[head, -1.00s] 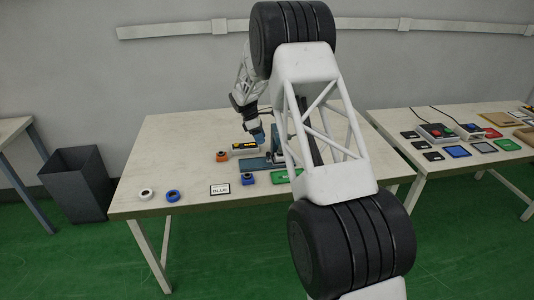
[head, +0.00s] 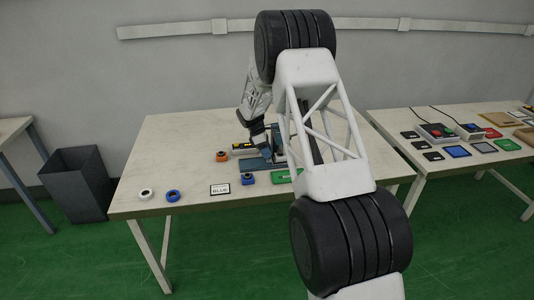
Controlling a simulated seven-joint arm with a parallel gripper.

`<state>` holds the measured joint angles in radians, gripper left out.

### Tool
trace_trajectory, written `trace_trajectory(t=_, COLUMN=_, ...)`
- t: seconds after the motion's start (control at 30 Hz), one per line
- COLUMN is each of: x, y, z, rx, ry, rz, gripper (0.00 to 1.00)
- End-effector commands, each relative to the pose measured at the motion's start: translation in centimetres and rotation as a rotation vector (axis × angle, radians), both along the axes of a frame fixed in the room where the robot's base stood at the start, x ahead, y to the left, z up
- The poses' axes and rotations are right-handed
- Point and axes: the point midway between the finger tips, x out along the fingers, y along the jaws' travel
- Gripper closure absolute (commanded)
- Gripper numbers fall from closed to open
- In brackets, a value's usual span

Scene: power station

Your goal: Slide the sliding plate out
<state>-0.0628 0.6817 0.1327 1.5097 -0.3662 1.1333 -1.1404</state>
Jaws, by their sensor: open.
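A blue-grey fixture with a flat plate (head: 252,165) lies on the middle table, partly hidden behind my arm. I take this flat part to be the sliding plate, but its edges are too small to make out. My gripper (head: 267,153) is over the fixture, pointing down, close to the plate's right part. Its fingers are tiny here, and I cannot tell whether they touch the plate. The upright part of the fixture is largely hidden by my arm.
A green card (head: 283,176) is partly hidden.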

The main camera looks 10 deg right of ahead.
Motion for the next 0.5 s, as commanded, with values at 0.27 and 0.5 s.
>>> trace_trajectory(t=0.27, x=-0.21, y=-0.27, z=-0.76, rx=0.000, ry=0.000, rz=0.000, gripper=0.50)
trace_trajectory(t=0.5, x=-0.21, y=-0.26, z=-0.74, rx=0.000, ry=0.000, rz=0.000, gripper=0.59)
